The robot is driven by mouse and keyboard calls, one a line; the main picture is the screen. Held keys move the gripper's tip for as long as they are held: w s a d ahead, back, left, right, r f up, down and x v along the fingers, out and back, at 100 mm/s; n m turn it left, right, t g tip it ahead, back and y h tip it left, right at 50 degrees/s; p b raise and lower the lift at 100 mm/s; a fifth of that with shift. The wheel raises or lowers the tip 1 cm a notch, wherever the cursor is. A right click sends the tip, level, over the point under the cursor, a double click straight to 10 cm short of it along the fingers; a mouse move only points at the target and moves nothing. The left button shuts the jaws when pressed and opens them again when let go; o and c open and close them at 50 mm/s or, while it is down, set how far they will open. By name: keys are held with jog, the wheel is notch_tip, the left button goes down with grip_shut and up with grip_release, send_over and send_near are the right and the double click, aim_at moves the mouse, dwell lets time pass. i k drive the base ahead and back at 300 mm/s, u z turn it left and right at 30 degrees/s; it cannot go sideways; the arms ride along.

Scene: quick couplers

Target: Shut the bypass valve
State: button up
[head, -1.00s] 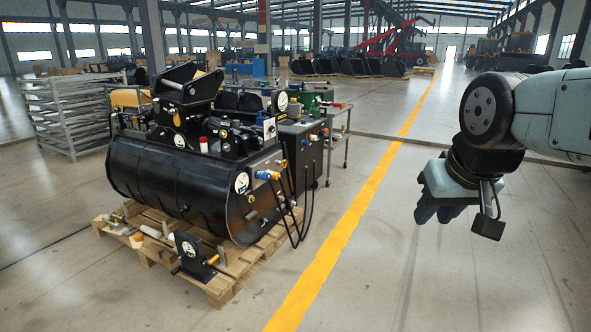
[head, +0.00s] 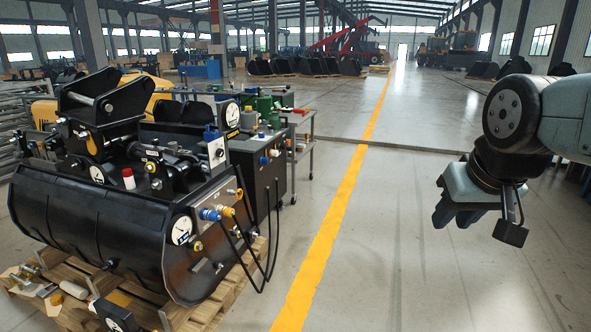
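My gripper (head: 456,214) hangs at the right in the head view, fingers pointing down over bare floor, far from the equipment. Its two dark fingers overlap in this view, so I cannot tell if they are open. I cannot pick out the bypass valve for certain. The black bucket attachment (head: 95,222) carries blue and brass couplers (head: 212,214) on its right end, with a round white gauge (head: 181,230) beside them. A small panel (head: 217,152) with a blue top stands above. A red handle (head: 301,111) shows by green equipment behind.
The bucket rests on a wooden pallet (head: 208,312), with black hoses (head: 270,250) looping down its right side. A dark cabinet (head: 258,178) and a metal cart (head: 305,150) stand behind. The floor right of the yellow line (head: 338,215) is clear.

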aim_at(239, 193)
jog(key=u, duration=0.1)
jog(key=i, duration=2.3)
jog(key=u, duration=0.45)
jog(key=i, duration=0.95)
jog(key=u, duration=0.2)
